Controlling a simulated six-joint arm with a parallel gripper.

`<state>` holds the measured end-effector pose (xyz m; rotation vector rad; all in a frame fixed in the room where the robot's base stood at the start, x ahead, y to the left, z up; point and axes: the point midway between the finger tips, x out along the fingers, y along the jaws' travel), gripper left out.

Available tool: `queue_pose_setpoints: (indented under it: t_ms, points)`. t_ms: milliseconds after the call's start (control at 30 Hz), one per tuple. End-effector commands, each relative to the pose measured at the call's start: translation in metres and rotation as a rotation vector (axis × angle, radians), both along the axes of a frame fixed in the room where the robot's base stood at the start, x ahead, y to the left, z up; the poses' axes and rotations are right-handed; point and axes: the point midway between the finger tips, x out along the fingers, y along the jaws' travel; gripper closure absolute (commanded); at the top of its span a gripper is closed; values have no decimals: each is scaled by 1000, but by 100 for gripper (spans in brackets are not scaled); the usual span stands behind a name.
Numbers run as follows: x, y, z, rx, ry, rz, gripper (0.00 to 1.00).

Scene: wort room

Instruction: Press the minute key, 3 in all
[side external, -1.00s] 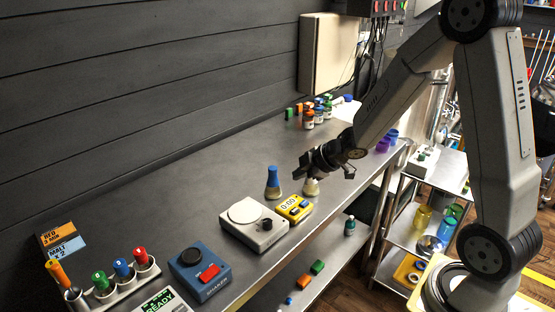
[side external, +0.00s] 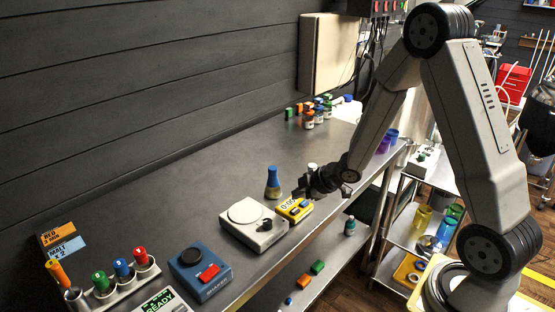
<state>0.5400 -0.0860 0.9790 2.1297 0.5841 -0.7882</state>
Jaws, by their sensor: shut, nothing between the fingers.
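The yellow timer (side external: 294,210) lies on the bench, with a pale display (side external: 288,204) that seems to read 0:00 and a blue key (side external: 304,205) on its right part. Which key is the minute key I cannot read. My gripper (side external: 305,192) is shut and empty, low at the timer's far right edge. Whether a fingertip touches a key I cannot tell; the gripper hides part of that end.
A white scale (side external: 252,227) stands just left of the timer. A blue-topped flask (side external: 273,184) and a white-capped flask (side external: 312,170) stand behind it. A blue shaker (side external: 200,272) and a rack of capped tubes (side external: 118,287) are front left.

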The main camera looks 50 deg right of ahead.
Motion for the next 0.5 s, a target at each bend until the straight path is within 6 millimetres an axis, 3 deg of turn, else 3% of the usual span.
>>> queue_pose_setpoints:
  t_ms: [200, 500]
  points:
    - [0, 0, -18, 2, 1, -1, 100]
    - [0, 0, -25, 0, 0, 0, 100]
